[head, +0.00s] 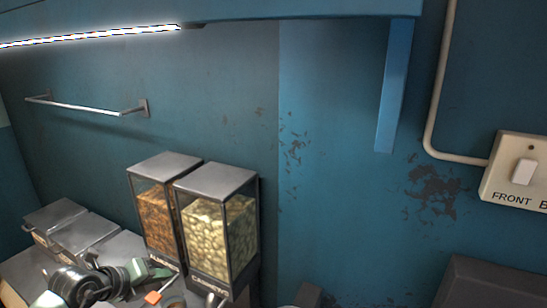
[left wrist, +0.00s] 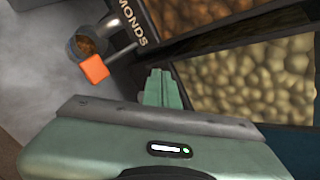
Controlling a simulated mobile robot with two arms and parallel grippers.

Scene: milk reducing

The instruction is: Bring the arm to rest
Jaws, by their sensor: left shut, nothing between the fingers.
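My left gripper (head: 158,271) is low in the head view, in front of the nut dispensers. In the left wrist view its pale green fingers (left wrist: 158,86) are closed together with nothing between them. The almond dispenser (head: 158,222) and the cashew dispenser (head: 222,228) stand side by side beyond it. They also show in the left wrist view, the almonds (left wrist: 190,18) at the top and the cashews (left wrist: 262,80) at the right. My right gripper is in neither view.
Metal boxes (head: 55,215) stand at the left. A wall rail (head: 90,106), an overhead shelf (head: 260,12) and a switch box (head: 515,168) surround the open wall.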

